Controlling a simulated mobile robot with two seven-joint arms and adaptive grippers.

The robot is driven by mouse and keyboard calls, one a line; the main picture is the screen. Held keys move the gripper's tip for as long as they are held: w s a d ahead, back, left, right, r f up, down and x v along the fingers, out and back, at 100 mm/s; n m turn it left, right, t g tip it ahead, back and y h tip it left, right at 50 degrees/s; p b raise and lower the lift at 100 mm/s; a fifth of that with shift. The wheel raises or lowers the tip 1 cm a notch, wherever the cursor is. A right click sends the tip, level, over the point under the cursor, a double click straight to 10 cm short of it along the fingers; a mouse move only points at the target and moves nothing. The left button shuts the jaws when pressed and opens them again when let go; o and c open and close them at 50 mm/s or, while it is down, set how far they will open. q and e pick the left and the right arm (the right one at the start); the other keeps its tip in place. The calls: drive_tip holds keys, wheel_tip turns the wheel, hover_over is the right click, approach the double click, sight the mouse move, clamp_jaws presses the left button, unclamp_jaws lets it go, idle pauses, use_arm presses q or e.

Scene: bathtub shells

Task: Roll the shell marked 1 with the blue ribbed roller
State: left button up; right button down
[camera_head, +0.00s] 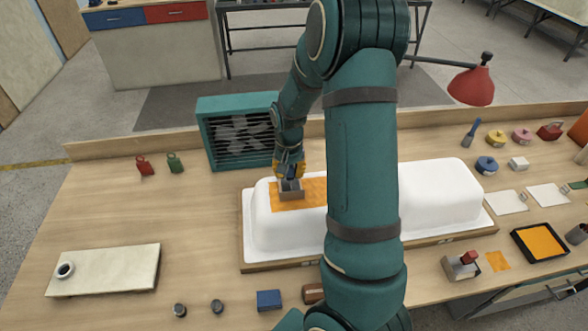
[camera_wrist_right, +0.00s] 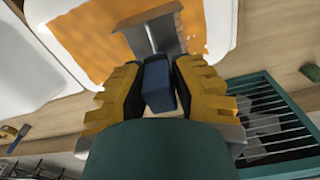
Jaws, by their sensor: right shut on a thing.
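The orange area also shows in the wrist view (camera_wrist_right: 95,40). A second white shell (camera_head: 445,190) stands to the right, with no orange visible. My arm hides the stretch between them. Shell marks are not legible. My left gripper is not in view.
A teal fan heater (camera_head: 237,135) stands close behind the left shell. A red-handled tool (camera_head: 464,264), an orange-filled tray (camera_head: 540,243) and small tins lie at right. A pale board (camera_head: 110,270) lies at left. The table's left middle is clear.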

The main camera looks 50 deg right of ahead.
drive_tip(key=shift+w+a+p, duration=0.3)
drive_tip(key=shift+w+a, duration=0.8)
drive_tip(key=shift+a, duration=0.25)
drive_tip(key=shift+w+a+p, duration=0.25)
drive_tip(key=shift+w+a, duration=0.85)
drive_tip(key=shift+a, duration=0.2)
drive_tip(key=shift+r, duration=0.1)
drive_tip(key=shift+d+r+p, duration=0.1)
drive_tip(key=shift+r+p, duration=0.95)
drive_tip(key=shift+r, duration=1.9)
